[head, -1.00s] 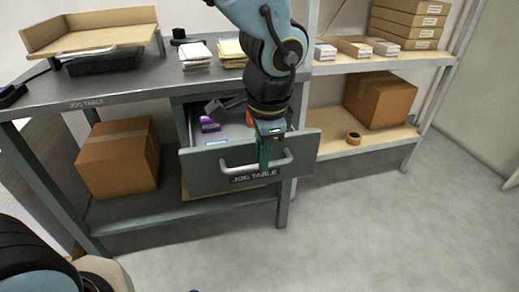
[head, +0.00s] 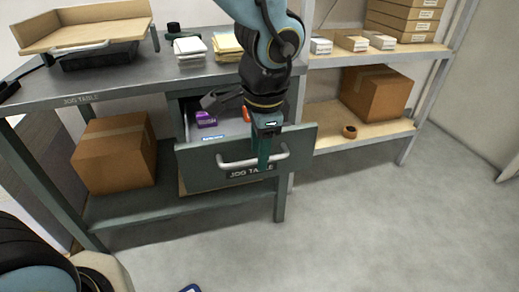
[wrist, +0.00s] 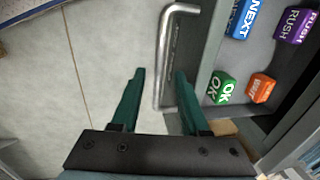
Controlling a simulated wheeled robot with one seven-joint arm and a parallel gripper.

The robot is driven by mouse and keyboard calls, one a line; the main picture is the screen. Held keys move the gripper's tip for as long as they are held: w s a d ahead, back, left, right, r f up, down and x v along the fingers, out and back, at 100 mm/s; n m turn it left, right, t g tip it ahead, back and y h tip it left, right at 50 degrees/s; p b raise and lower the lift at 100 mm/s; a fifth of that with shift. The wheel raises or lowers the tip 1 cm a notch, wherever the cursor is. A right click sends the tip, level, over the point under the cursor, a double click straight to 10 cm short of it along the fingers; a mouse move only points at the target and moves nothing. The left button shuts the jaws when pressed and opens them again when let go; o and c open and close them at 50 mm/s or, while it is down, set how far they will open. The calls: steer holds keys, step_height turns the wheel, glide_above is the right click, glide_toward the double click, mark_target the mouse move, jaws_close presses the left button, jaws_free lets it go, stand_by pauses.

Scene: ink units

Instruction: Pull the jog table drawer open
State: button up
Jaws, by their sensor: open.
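The jog table drawer (head: 210,173) is pulled out from under the grey jog table (head: 120,83), with its inside showing. A silver bar handle (head: 236,163) runs across its front, above a "JOG TABLE" label. My gripper (head: 263,168) points down at the handle, right of its middle. In the wrist view my two green fingers (wrist: 158,75) are apart, with the handle bar (wrist: 163,60) between them, nearer the right finger. Contact with the bar cannot be told.
A cardboard box (head: 114,152) sits on the table's lower shelf. A rack at the right holds another box (head: 376,92) and a tape roll (head: 349,132).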

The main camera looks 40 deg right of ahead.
step_height(320, 180, up, 10)
steer(key=s+p, duration=0.1)
steer(key=p, duration=0.1)
steer(key=shift+s+a+r+p, duration=0.2)
steer(key=shift+s+a+p, duration=0.1)
steer(key=shift+s+a, duration=0.1)
steer(key=w+a+n, duration=0.2)
steer(key=w, duration=0.1)
steer(key=w+a+f+n, duration=0.1)
steer(key=w+a, duration=0.1)
steer(key=w, duration=0.2)
steer(key=w+a+f+n, duration=0.1)
steer(key=w+a+n, duration=0.1)
steer(key=w, duration=0.1)
steer(key=shift+w+a+f+n, duration=0.1)
steer(key=shift+w+f+n, duration=0.05)
steer(key=shift+f+n, duration=0.15)
steer(key=w+a+f+n, duration=0.2)
steer(key=w+a+n, duration=0.25)
steer(key=a, duration=0.45)
steer(key=w+a+f+n, duration=0.1)
steer(key=w+a+n, duration=0.2)
steer(key=a+n, duration=0.4)
steer(key=w+a+f+n, duration=0.2)
steer(key=w+a+n, duration=0.15)
steer(key=a, duration=0.65)
step_height(320, 180, up, 16)
steer(key=p, duration=1.6)
steer(key=shift+r+y, duration=0.15)
steer(key=shift+y, duration=0.15)
